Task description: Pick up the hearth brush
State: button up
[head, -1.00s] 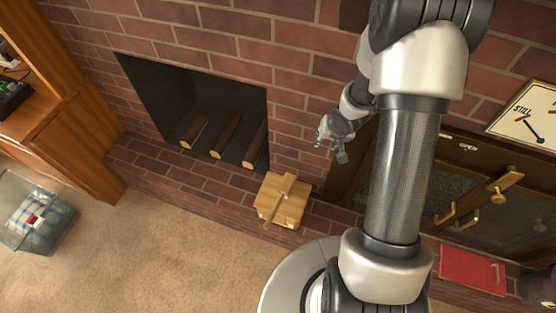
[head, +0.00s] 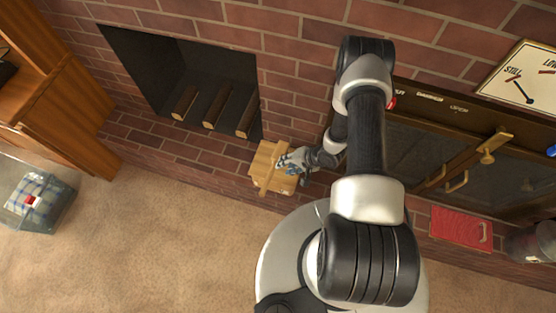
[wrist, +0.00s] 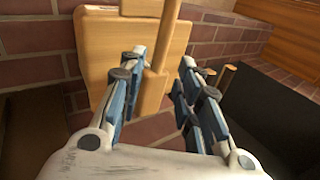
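A light wooden piece with a straight handle (wrist: 152,92) and a crosspiece at the top, likely the hearth brush, lies against a square wooden block (wrist: 100,50). In the head view the block (head: 261,168) stands on the brick hearth, and my gripper largely covers the handle. My gripper (head: 285,162) is over the block. In the wrist view its blue-padded fingers (wrist: 162,60) are open, one on each side of the handle. I see a gap on the right side; contact on the left is unclear.
The fireplace opening (head: 165,60) with several logs (head: 217,106) is left of the block. A dark cabinet (head: 430,130) with brass handles and a red item (head: 461,229) are right. A clear bin (head: 50,215) stands on the carpet at left.

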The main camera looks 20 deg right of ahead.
aim_at(273, 168)
jog(key=b+x, duration=0.2)
jog(key=x, duration=0.3)
jog(key=b+x, duration=0.2)
jog(key=x, duration=0.3)
jog(key=shift+w+f, duration=0.25)
jog(key=shift+w, duration=0.1)
jog(key=shift+r, duration=0.1)
grip_shut()
